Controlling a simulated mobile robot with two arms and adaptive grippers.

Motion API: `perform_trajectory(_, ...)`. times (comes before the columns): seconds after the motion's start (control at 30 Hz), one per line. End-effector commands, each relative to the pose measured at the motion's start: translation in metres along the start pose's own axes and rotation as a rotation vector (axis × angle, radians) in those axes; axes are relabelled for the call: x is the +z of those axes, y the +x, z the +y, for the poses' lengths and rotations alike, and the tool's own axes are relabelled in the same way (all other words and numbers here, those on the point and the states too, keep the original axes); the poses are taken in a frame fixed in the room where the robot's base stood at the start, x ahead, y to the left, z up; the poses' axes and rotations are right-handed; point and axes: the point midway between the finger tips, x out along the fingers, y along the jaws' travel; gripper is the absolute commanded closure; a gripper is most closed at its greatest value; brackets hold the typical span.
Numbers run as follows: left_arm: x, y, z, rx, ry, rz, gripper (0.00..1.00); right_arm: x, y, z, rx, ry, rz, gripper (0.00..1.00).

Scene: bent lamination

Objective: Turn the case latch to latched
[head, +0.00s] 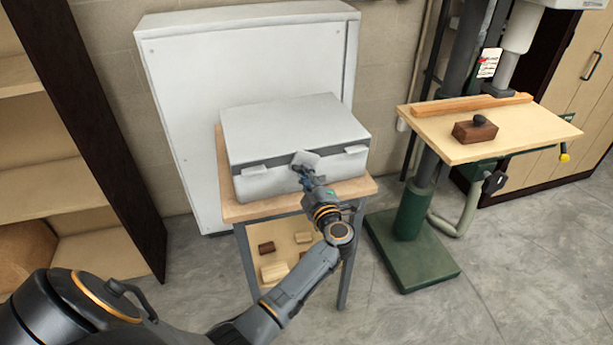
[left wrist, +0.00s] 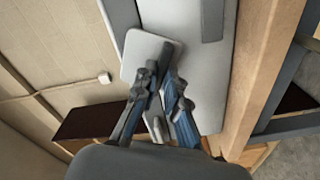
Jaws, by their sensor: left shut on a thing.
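The light grey case (head: 295,125) lies closed on a small wooden-topped table, with a dark band below its lid. The case latch (head: 307,159) is a pale rounded plate at the middle of the case front. It sits tilted in the head view. My left gripper (head: 304,175) is at the latch, shut on it. In the left wrist view the pale latch plate (left wrist: 148,55) shows beside the fingertips of my left gripper (left wrist: 161,82), against the case (left wrist: 200,90). The fingers hide part of the latch. My right gripper is out of view.
Two pale tabs, left (head: 253,170) and right (head: 346,151), flank the latch. The table (head: 232,211) has a lower shelf with several wooden blocks. A white cabinet (head: 180,95) stands behind. A drill press table (head: 455,140) stands at right; open shelving at left.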

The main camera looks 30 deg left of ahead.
Motion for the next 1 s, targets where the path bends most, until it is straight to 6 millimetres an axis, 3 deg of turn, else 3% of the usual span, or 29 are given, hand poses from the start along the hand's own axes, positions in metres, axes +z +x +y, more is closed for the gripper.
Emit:
perform_trajectory(0.27,0.003,-0.001,-0.002,-0.002,-0.047,-0.002,1.0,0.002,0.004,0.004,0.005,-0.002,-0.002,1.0)
perform_trajectory(1.0,0.013,-0.001,0.0,-0.004,-0.468,-0.002,1.0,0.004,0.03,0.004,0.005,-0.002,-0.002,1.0)
